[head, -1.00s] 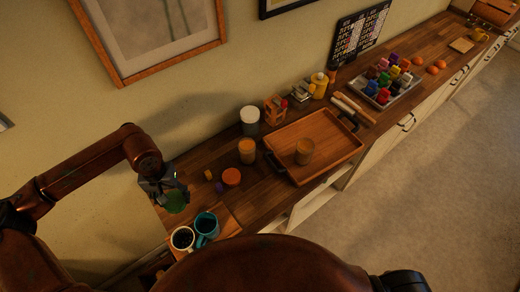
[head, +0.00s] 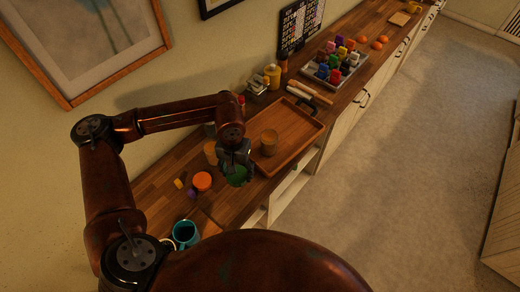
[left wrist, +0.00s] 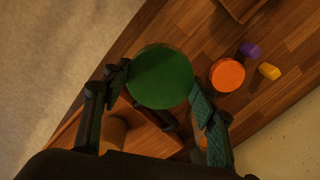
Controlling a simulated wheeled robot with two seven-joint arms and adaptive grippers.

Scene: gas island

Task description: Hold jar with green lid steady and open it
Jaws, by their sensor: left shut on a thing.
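My left gripper (head: 238,160) is shut on a round green lid (head: 237,176), held above the counter near the tray's left end. In the left wrist view the green lid (left wrist: 160,77) shows as a flat disc between the fingers. No jar body shows around or beneath it; anything directly behind it is hidden. A tan jar (head: 269,142) stands upright in the wooden tray; it also shows low in the left wrist view (left wrist: 114,131). Another tan jar (head: 210,150) stands on the counter, partly behind my left arm. My right gripper is not in view.
The wooden tray (head: 292,163) lies right of the gripper. An orange disc (head: 202,181), a purple piece (head: 191,194) and a yellow piece (head: 179,183) lie to the left. A teal mug (head: 185,233) stands nearer me. A rack of coloured items (head: 335,67) is farther back.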

